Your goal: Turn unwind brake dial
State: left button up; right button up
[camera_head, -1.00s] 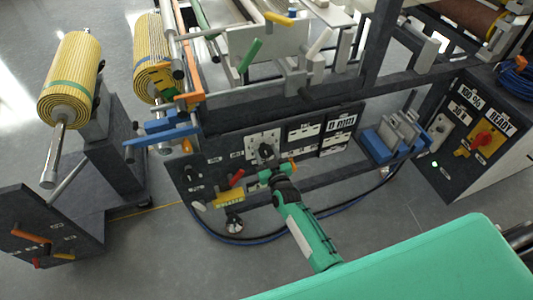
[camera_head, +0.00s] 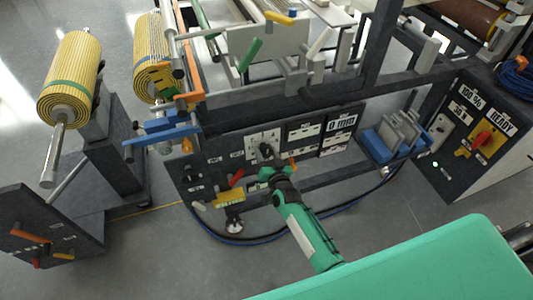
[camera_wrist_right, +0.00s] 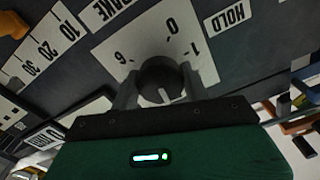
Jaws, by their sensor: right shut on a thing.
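The dark round brake dial (camera_wrist_right: 162,78) sits on a white scale plate (camera_wrist_right: 145,38) with numbers around it. In the head view the dial (camera_head: 266,151) is on the front panel of the machine. My right gripper (camera_wrist_right: 160,88) has one finger on each side of the dial and is shut on it. A pale mark shows on the dial's side facing the gripper. In the head view my right gripper (camera_head: 268,164) reaches the panel from below and partly covers the dial. My left gripper is not in view.
A red lever (camera_head: 236,178) and a yellow block (camera_head: 229,199) are left of my right gripper. Blue and grey clamps (camera_head: 395,138) stand to the right. A ruler-like scale (camera_wrist_right: 40,45) lies left of the dial plate. Blue cables run along the floor below.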

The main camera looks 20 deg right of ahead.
jog(key=o, duration=1)
jog(key=shift+s+f, duration=0.1)
jog(key=shift+s, duration=0.1)
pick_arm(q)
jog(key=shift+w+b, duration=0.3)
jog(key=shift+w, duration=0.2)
pick_arm(e)
jog(key=s, duration=1.3)
jog(key=shift+s+d, duration=0.2)
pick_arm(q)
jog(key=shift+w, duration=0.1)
